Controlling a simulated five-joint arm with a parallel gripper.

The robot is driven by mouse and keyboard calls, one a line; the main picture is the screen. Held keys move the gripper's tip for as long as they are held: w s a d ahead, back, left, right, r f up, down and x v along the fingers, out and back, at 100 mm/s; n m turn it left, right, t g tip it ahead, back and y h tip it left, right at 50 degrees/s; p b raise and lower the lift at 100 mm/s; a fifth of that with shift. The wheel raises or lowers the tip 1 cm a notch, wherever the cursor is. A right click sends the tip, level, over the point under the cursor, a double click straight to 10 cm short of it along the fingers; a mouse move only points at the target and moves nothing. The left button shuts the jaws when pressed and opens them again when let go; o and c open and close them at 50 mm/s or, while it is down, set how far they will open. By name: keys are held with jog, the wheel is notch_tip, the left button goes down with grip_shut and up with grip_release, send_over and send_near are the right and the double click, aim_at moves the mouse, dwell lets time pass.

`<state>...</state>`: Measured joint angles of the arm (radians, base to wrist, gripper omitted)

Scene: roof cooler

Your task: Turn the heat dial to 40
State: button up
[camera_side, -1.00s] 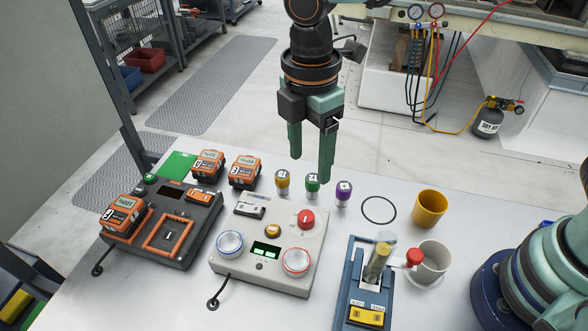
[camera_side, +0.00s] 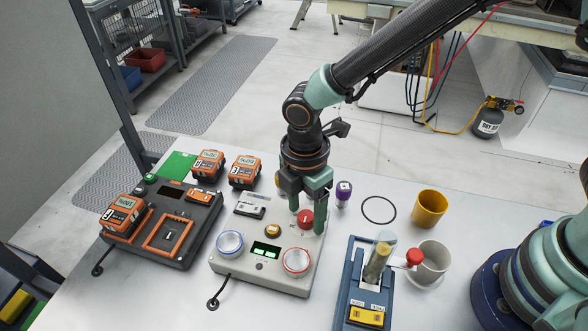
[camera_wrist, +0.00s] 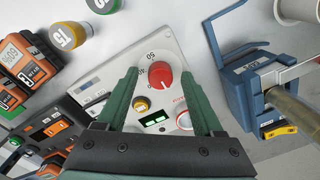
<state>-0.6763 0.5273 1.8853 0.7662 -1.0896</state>
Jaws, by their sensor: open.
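The red heat dial (camera_side: 306,218) stands on the top right of a light grey control box (camera_side: 228,262). In the wrist view the dial (camera_wrist: 162,79) shows a white pointer line and printed marks beside it, one reading 50; which mark the pointer meets I cannot tell. My gripper (camera_side: 307,222) points down over the box with its green fingers apart, one on each side of the dial in the side view. In the wrist view the open fingers (camera_wrist: 168,85) show with the dial between and beyond their tips. Whether a finger touches the dial I cannot tell.
The box also bears a yellow button (camera_side: 272,229), a lit green display (camera_side: 265,250), and blue-ringed and red-ringed round buttons (camera_side: 296,261). A purple-capped vial (camera_side: 343,192) stands close behind right. A blue lever press (camera_side: 350,290) is at right, a charger with orange batteries (camera_side: 124,214) at left.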

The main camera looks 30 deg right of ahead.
jog(key=shift+f, duration=0.1)
grip_shut()
dwell(0.3)
jog(key=m, duration=0.5)
jog(key=shift+m, duration=0.3)
jog(key=m, duration=0.6)
jog(key=shift+w+d+m, duration=0.1)
jog(key=shift+m, duration=0.2)
jog(key=m, duration=0.6)
jog(key=shift+t, duration=0.4)
jog(key=m, duration=0.5)
jog(key=shift+m, duration=0.4)
